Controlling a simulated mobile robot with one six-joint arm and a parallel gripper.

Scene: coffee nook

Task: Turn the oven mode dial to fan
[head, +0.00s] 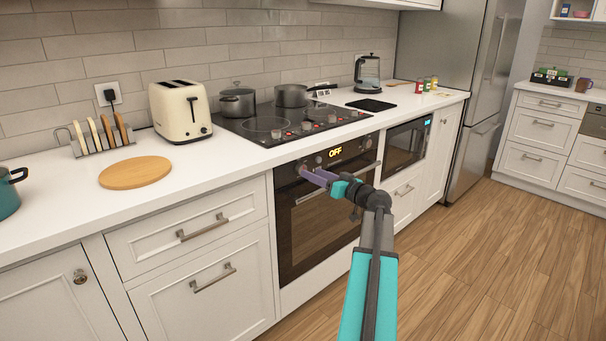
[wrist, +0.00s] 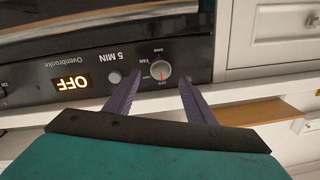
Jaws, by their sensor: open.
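The oven (head: 318,220) is built in under the counter, with a dark control panel and a display (head: 335,152) that reads OFF. The wrist view is upside down and shows the display (wrist: 70,83) with the same word. The mode dial (wrist: 160,70) is a round silver knob with small labels around it. Its red mark appears to be on the OFF side, with a label like FAN beside it. My gripper (wrist: 159,77) is open, with one purple fingertip on each side of the dial. I cannot tell whether they touch it. In the head view my gripper (head: 306,172) hides the dial.
The counter edge (head: 230,168) runs above the panel. The cooktop (head: 290,125) with two pots is above the oven, and a drawer front (head: 190,228) is to its left.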

